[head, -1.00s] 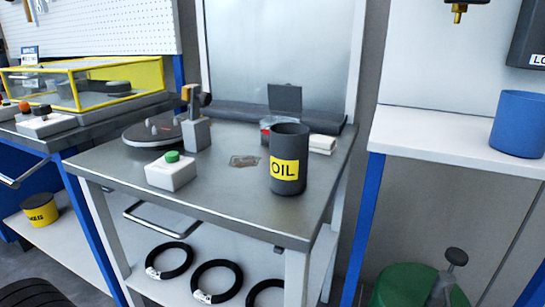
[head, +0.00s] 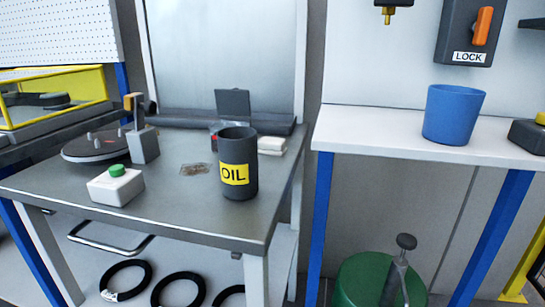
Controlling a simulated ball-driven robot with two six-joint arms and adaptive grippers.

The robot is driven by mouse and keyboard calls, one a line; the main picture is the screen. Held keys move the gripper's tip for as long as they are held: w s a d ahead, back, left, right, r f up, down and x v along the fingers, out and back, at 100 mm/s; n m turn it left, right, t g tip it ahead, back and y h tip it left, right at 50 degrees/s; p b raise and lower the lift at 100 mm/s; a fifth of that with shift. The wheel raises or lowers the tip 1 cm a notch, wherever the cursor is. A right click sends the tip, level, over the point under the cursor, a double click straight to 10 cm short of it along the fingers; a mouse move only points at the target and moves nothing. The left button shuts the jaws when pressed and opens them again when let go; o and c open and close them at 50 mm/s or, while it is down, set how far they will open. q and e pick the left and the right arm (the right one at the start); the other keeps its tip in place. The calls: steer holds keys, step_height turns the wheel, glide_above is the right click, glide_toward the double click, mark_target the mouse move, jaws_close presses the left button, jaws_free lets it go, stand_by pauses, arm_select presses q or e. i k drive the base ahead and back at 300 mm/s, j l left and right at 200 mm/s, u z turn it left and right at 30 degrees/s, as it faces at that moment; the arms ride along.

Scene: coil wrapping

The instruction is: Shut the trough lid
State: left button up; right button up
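A dark square flap (head: 233,105) stands upright at the back of the grey metal table (head: 200,222), behind the dark OIL can (head: 238,172). It looks like a raised lid, but the can hides part of what is below it, so I cannot tell if this is the trough. A long dark bar (head: 180,122) runs along the table's back edge beside it. Neither of my grippers is in view.
A turntable (head: 90,148) and a white box with a green button (head: 116,186) stand on the table's left side. A blue bucket (head: 453,115) stands on the white shelf (head: 395,140) at right. Below is a green drum (head: 365,280). The table's front right is clear.

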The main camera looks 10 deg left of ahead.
mark_target(235, 101)
steer(key=k+j+u, duration=0.1)
steer(key=j+u, duration=0.3)
steer(key=i+j+u, duration=0.1)
steer(key=u, duration=0.3)
steer(key=i+u, duration=0.15)
steer(key=u, duration=0.2)
